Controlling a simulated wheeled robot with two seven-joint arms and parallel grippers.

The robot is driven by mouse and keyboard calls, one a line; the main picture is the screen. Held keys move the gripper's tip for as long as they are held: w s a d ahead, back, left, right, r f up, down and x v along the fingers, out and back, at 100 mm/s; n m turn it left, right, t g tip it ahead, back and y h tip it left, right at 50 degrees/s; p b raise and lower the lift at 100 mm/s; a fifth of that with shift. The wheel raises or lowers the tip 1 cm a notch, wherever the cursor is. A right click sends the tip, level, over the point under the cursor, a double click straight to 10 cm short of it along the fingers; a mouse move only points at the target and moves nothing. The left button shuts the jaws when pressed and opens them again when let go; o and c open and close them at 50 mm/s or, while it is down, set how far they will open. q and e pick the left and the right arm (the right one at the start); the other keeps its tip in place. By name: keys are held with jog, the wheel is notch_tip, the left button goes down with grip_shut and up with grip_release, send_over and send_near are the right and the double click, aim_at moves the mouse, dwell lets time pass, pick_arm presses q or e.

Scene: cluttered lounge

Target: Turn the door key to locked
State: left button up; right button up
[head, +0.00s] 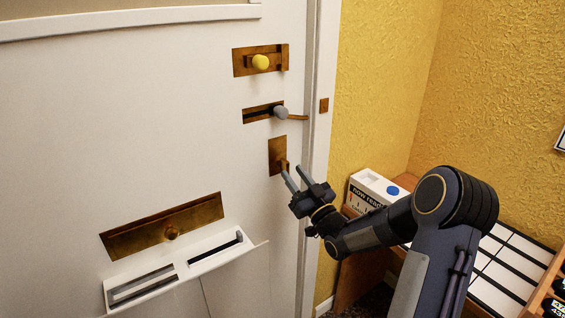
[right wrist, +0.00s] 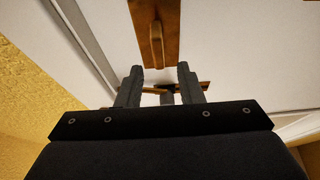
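The brass lock plate (head: 278,150) is on the white door near its right edge, and the brass key (head: 284,166) sticks out at its lower right. My right gripper (head: 292,171) is just below and right of the key, its two fingers apart. In the right wrist view the key (right wrist: 157,45) lies against the plate (right wrist: 170,20), beyond the fingertips of my open right gripper (right wrist: 160,72) and roughly in line with the gap. Nothing is visibly held. I cannot tell whether a fingertip touches the key. My left gripper is out of view.
Above the plate are a slide bolt with a grey knob (head: 281,113) and a brass latch with a yellow knob (head: 260,62). A brass letter plate (head: 165,226) and white holder (head: 185,270) are lower left. A white box (head: 372,190) stands on the right near my arm.

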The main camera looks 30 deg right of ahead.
aim_at(288, 166)
jog(key=p+x, duration=0.1)
jog(key=x, duration=0.4)
jog(key=shift+w, duration=0.2)
grip_shut()
